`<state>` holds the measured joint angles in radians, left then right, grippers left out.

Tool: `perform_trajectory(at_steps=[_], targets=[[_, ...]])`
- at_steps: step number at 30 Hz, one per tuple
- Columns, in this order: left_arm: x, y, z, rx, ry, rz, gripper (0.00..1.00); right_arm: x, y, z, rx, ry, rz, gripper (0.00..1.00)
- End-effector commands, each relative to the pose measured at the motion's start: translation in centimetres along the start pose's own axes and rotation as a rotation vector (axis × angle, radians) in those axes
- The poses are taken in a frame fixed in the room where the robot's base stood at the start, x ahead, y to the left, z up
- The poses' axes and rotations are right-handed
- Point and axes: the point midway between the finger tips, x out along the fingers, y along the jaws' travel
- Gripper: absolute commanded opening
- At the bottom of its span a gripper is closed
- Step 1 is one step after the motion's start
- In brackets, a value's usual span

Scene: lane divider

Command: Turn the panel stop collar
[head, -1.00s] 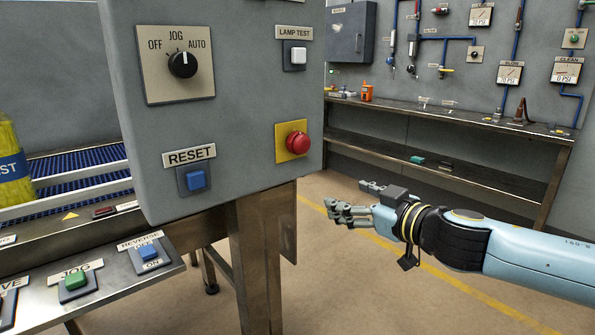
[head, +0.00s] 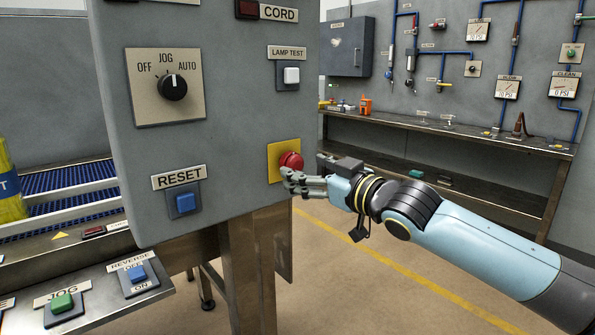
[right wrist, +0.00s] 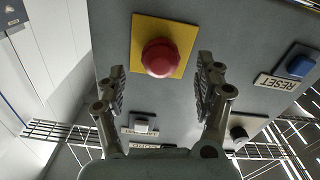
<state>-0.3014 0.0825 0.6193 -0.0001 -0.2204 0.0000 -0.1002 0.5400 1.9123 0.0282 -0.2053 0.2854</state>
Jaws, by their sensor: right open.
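The stop collar is a red mushroom button (head: 291,161) on a yellow square plate (head: 274,163), on the lower right of the grey control panel (head: 235,115). My right gripper (head: 305,180) is at its right and slightly below it, overlapping its lower edge in the head view. In the right wrist view the red button (right wrist: 160,57) lies ahead, between and beyond the two open fingers (right wrist: 160,85). The fingers appear apart from it and hold nothing. My left gripper is not in view.
The panel also carries a selector knob (head: 173,87), a white lamp test button (head: 291,75) and a blue reset button (head: 185,202). A lower console with a green jog button (head: 63,302) stands at the left. A long bench (head: 440,155) runs along the back wall.

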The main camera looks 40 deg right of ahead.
Motion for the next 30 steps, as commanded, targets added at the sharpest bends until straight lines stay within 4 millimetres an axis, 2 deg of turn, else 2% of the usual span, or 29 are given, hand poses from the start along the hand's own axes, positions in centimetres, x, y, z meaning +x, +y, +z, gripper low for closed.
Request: perform_trajectory(at_steps=[3,9,19,30], targets=[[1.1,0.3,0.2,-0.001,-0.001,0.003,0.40,1.4,-0.1,0.2,0.002,0.003,-0.001,0.70],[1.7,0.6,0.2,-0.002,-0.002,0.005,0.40,3.1,-0.1,0.1,0.000,0.000,-0.002,0.70],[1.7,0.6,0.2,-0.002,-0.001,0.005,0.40,3.4,-0.1,0.0,-0.002,0.000,-0.004,0.70],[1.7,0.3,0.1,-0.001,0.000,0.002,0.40,3.4,-0.1,0.0,-0.002,0.000,-0.004,0.22]])
